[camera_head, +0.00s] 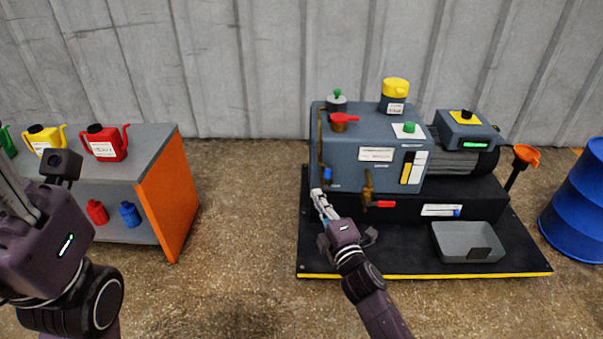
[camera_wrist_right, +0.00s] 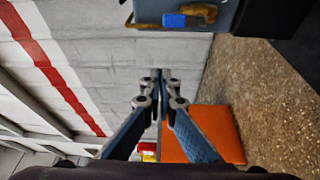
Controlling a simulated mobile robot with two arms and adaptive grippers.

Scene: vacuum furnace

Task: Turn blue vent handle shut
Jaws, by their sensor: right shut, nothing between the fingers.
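The blue vent handle (camera_head: 328,173) is small and sits low on the left end of the grey pump housing (camera_head: 345,170). In the right wrist view the blue handle (camera_wrist_right: 181,20) shows near the top, next to a brass fitting (camera_wrist_right: 200,12). My right gripper (camera_head: 317,192) is shut and empty, its tips just below and left of the handle in the head view. In the wrist view its fingertips (camera_wrist_right: 161,75) meet, with a visible gap in the picture between them and the handle. My left gripper (camera_head: 15,195) is cut off at the left edge, its fingertips hidden.
A brass valve with a red handle (camera_head: 384,204) is on the pump front. A grey tray (camera_head: 468,243) lies on the black base (camera_head: 400,262). An orange-sided bench (camera_head: 168,205) with cans stands left. A blue drum (camera_head: 578,205) stands right. Floor between bench and pump is clear.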

